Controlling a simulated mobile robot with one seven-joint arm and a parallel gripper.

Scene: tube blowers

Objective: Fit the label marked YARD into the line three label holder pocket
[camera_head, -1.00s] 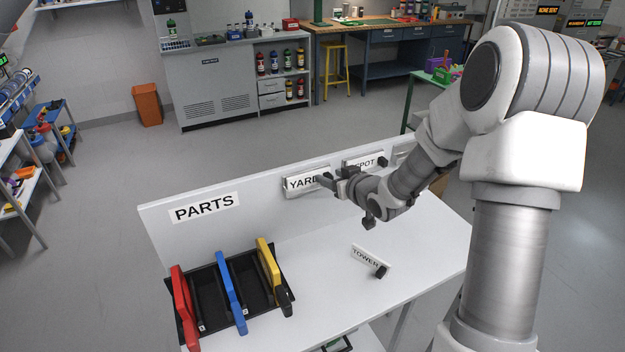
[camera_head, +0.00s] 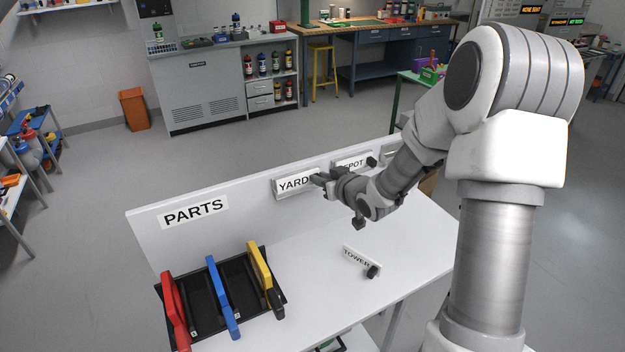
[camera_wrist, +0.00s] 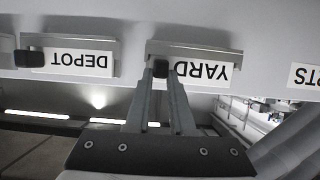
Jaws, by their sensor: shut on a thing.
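The white YARD label (camera_head: 292,184) is upright at a grey label holder pocket (camera_wrist: 192,47) on the raised back panel. In the wrist view, which is upside down, the label (camera_wrist: 207,73) lines up with the holder and overlaps it; I cannot tell how deeply it is seated. My gripper (camera_head: 318,179) is shut on the black knob (camera_wrist: 160,68) at the label's DEPOT-side end. Its fingers hide part of the label. The DEPOT label (camera_head: 354,163) is in the adjacent holder to the right. No line numbers are readable on the holders.
A TOWER label (camera_head: 357,256) with a black knob lies on the white table (camera_head: 310,275). A black rack (camera_head: 205,290) with red, blue and yellow handled items stands at left. A PARTS sign (camera_head: 193,212) is on the panel. Another holder (camera_head: 389,156) is partly hidden by my arm.

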